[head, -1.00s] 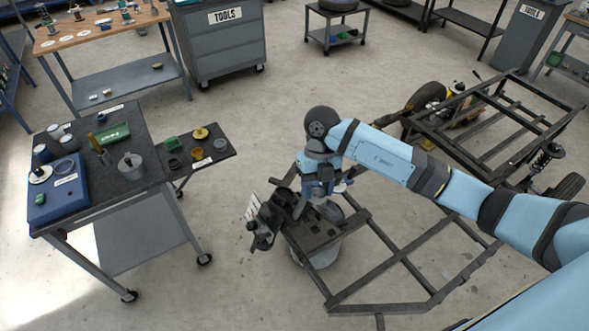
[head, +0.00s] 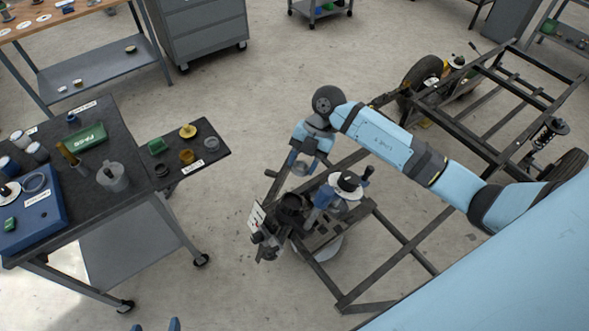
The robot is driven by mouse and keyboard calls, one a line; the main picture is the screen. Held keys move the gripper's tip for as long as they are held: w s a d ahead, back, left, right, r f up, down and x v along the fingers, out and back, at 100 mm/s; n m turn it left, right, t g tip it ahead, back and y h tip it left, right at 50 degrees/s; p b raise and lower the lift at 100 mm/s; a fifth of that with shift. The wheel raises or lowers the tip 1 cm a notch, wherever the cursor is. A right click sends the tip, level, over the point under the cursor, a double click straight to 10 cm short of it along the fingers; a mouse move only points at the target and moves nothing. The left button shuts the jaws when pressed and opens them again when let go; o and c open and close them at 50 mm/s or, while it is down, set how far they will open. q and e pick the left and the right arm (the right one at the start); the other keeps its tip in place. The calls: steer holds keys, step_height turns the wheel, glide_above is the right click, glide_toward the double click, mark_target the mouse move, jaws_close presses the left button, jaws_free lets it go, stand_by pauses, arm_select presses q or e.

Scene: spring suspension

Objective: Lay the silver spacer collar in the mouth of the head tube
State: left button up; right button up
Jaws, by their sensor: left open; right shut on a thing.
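A small grey ring, which looks like the silver spacer collar (head: 211,143), lies at the right end of the dark side shelf. The dark round mouth that looks like the head tube (head: 291,202) is at the near left end of the black frame. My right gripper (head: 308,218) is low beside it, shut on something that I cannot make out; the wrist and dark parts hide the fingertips. My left gripper (head: 155,326) shows only as two blue fingertips at the bottom edge, apart with nothing visible between them, in front of the cart and away from the collar.
The dark shelf (head: 222,158) also holds a green part (head: 156,146), a yellow part (head: 187,131), a gold ring (head: 186,155) and a black ring (head: 161,169). A dark cart (head: 125,150) carries a blue tray (head: 40,215). Floor between shelf and frame is clear.

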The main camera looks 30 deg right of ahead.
steer(key=b, duration=0.2)
glide_toward(292, 203)
steer(key=shift+s+b+x, duration=0.2)
steer(key=shift+b+x, duration=0.7)
steer(key=shift+x, duration=0.3)
steer(key=shift+b+x, duration=0.95)
steer(key=shift+x, duration=0.3)
steer(key=shift+w+a+f, duration=0.1)
steer(key=shift+a+f, duration=0.1)
steer(key=shift+f, duration=0.3)
steer(key=shift+a+f, duration=0.1)
steer(key=shift+f, duration=0.1)
arm_select(q)
step_height(292, 203, down, 7)
steer(key=s, duration=0.1)
steer(key=shift+d, duration=0.3)
steer(key=shift+r, duration=0.2)
